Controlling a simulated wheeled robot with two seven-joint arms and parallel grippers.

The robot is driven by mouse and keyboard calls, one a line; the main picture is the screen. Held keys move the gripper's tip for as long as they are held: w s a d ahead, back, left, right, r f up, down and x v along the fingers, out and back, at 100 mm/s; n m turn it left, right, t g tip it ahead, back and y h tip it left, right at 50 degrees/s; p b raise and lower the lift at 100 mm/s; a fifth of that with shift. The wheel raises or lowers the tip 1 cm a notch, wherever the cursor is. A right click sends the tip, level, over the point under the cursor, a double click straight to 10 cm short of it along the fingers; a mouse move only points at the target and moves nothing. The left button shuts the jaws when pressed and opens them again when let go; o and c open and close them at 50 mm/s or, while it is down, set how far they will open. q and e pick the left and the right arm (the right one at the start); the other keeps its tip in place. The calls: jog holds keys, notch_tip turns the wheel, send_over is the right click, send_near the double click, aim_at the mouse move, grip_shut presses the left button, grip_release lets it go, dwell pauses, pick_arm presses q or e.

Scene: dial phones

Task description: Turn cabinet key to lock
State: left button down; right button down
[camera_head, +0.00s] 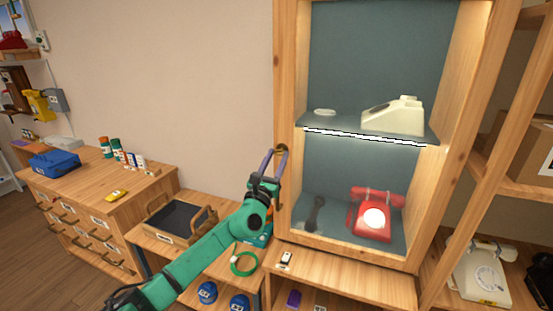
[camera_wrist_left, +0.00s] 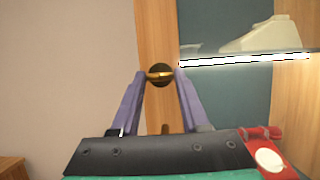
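The cabinet (camera_head: 287,75) is a wooden case with a blue-grey inside and a lit shelf. A brass key in a round dark lock (camera_head: 281,149) sits on its left front post. The key (camera_wrist_left: 159,75) shows in the left wrist view as a level brass bar across the dark disc. My left gripper (camera_head: 273,157), with purple fingers on a green arm, is raised in front of the lock. In the left wrist view the fingertips (camera_wrist_left: 159,73) stand apart on either side of the key, with gaps showing. Whether they are level with it in depth is unclear. My right gripper is out of view.
Inside the cabinet are a cream phone (camera_head: 394,117), a red phone (camera_head: 375,214) and a dark handset (camera_head: 314,213). The wall left of the cabinet is bare.

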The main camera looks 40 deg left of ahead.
pick_arm(q)
jog(key=shift+n+y, duration=0.3)
jog(key=shift+n, duration=0.4)
jog(key=shift+f+n+g+y+b, duration=0.1)
jog(key=shift+n+g+y+b, duration=0.3)
jog(key=shift+n, duration=0.5)
jog(key=n+g+y, duration=0.1)
jog(key=n+g, duration=0.1)
jog(key=n, duration=0.3)
jog(key=n+g+y+p, duration=0.1)
jog(key=n, duration=0.4)
jog(key=r+n+g+y+p, duration=0.1)
jog(key=n+g, duration=0.1)
jog(key=n, duration=0.3)
jog(key=shift+w+d+g+y, duration=0.15)
jog(key=shift+d+g+y, duration=0.15)
jog(key=shift+d+y, duration=0.1)
jog(key=n+g+p, duration=0.1)
jog(key=n+p, duration=0.1)
jog(key=n, duration=0.1)
jog(key=shift+n+g+h, duration=0.3)
jog(key=shift+n, duration=0.3)
